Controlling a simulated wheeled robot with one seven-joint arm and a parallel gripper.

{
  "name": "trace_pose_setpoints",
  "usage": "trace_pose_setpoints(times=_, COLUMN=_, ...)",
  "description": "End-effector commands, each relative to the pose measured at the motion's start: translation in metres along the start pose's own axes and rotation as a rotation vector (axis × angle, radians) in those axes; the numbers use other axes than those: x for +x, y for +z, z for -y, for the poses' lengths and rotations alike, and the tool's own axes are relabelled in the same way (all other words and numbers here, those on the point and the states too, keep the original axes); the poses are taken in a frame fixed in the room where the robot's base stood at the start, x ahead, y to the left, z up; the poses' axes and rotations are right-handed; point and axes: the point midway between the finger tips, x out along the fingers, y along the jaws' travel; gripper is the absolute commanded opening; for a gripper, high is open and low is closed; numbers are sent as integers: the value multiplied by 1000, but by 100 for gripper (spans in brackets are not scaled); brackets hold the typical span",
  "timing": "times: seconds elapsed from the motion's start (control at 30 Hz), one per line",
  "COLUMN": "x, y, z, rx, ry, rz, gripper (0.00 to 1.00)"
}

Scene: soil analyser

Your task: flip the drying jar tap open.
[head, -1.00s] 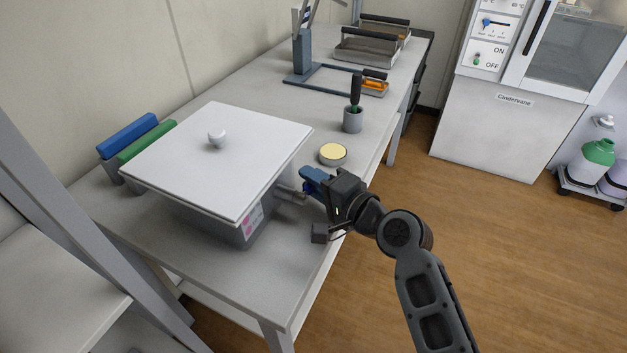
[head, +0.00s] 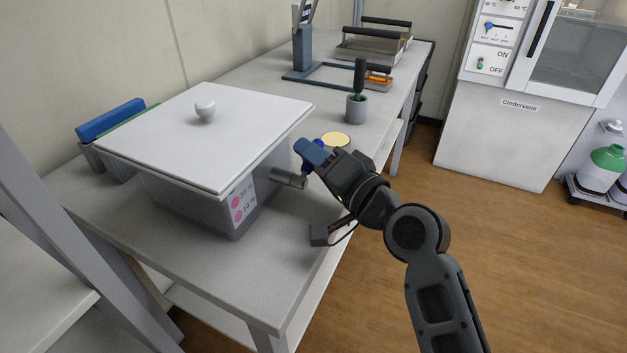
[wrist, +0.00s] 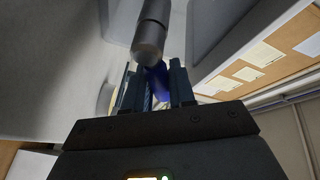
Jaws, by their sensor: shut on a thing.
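The drying jar (head: 190,190) is a grey box with a flat white lid (head: 205,135) and a round white knob, on the bench at the left. A grey tap pipe (head: 289,178) sticks out of its right side. The tap's blue handle (head: 308,164) shows at the pipe's end, mostly hidden by my gripper in the head view. My gripper (head: 313,152) has blue fingers shut on the handle. In the wrist view the grey pipe (wrist: 152,32) comes from the top, and the blue handle (wrist: 158,80) sits between the two fingers.
A yellow-topped round tin (head: 335,139) stands just behind my gripper. A grey cup (head: 356,108) with a green-and-black tool stands further back. Blue and green bars lie left of the jar. The bench front is clear.

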Motion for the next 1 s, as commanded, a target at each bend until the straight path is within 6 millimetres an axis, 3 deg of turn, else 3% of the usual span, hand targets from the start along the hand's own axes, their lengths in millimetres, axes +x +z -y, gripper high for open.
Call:
trace_pose_setpoints(times=0.03, x=-1, y=4, z=-7, rx=-33, ry=-14, rz=-8, gripper=0)
trace_pose_setpoints(times=0.4, x=-3, y=3, z=5, rx=-214, ry=-87, rz=-45, gripper=0)
trace_pose_setpoints(times=1.0, x=-4, y=2, z=12, rx=-272, ry=-110, rz=-56, gripper=0)
